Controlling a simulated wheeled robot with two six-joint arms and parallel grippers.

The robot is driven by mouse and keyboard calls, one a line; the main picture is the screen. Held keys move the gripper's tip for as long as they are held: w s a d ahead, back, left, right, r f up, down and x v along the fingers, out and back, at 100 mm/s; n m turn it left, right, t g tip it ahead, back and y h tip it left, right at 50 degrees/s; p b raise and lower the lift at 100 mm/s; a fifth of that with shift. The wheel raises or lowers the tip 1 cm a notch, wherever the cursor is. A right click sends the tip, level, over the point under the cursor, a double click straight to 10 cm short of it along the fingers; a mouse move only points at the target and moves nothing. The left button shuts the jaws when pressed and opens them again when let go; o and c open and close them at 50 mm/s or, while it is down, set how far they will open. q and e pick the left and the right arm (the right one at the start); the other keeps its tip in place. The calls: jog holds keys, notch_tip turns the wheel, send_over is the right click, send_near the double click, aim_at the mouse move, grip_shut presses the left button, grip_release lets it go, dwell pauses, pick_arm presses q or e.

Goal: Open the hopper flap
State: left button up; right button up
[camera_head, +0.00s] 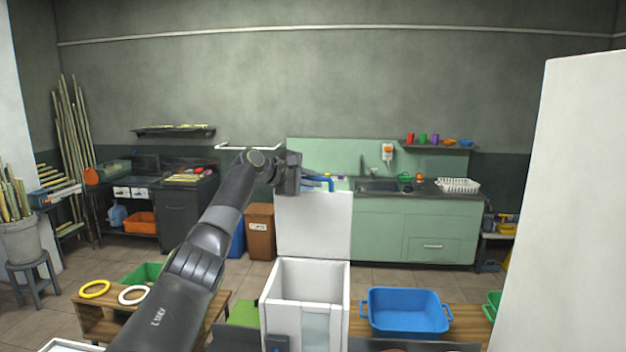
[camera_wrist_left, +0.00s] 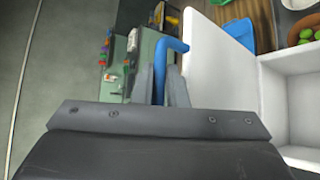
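The hopper flap (camera_head: 313,225) is a white panel standing upright at the back of the white hopper box (camera_head: 344,305), whose top is open. The flap also shows in the left wrist view (camera_wrist_left: 215,65), beside the open box (camera_wrist_left: 275,110). A blue bent handle (camera_head: 325,181) sits at the flap's upper edge. My left gripper (camera_head: 303,182) is at this handle. In the left wrist view, the handle (camera_wrist_left: 160,62) lies between the two fingers, which look closed around it. My right gripper does not show.
A blue tray (camera_head: 405,328) stands on the wooden bench right of the hopper. Yellow and white rings (camera_head: 95,290) and a green bin (camera_head: 143,273) are at the left. A tall pale panel (camera_head: 560,200) fills the right side. Green cabinets (camera_head: 400,230) stand behind.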

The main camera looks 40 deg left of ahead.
pick_arm(q)
jog(key=shift+o, duration=0.8)
jog(key=shift+w+f, duration=0.1)
jog(key=shift+s+a, duration=0.1)
jog(key=shift+s, duration=0.1)
jog(key=b+v, duration=0.9)
jog(key=v, duration=0.8)
jog(key=shift+b, duration=0.3)
